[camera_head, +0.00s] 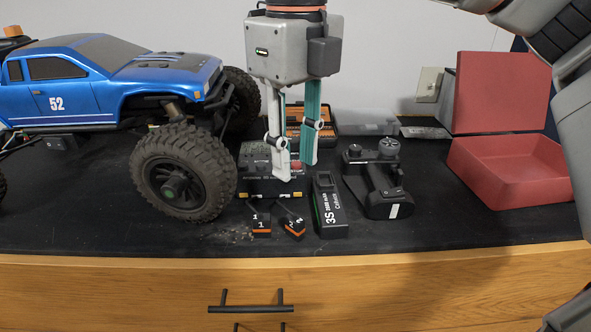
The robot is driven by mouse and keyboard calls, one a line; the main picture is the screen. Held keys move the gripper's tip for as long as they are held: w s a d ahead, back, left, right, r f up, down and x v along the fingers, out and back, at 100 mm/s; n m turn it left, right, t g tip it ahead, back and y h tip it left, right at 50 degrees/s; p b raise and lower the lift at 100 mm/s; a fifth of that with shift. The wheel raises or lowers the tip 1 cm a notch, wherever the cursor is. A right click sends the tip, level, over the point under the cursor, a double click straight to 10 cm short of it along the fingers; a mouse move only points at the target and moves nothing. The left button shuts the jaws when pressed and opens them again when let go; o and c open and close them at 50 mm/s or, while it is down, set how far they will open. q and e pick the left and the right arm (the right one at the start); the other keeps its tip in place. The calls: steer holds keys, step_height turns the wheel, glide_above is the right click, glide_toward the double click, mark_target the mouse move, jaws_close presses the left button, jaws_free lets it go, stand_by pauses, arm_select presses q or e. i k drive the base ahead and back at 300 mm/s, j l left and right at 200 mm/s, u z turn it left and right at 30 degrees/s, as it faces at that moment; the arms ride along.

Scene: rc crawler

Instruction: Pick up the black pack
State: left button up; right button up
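The black pack (329,207), marked "3S" with white lettering, lies on the dark bench top near the middle front. My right gripper (297,171) hangs pointing down, above and slightly left of the pack. Its white and teal fingers are apart, with nothing visible between them. The fingers stand in front of a dark charger-like box (258,186) and hide part of it. I cannot tell whether they touch it. My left gripper is not in view.
A blue crawler truck (70,90) with big tyres fills the left. Two small orange-and-black blocks (261,226) (293,226) lie left of the pack. A black transmitter (378,185) stands right of it. An open red box (515,192) is at the right. The bench's wooden front (420,285) is below.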

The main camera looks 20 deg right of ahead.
mark_target(328, 203)
steer(key=k, duration=1)
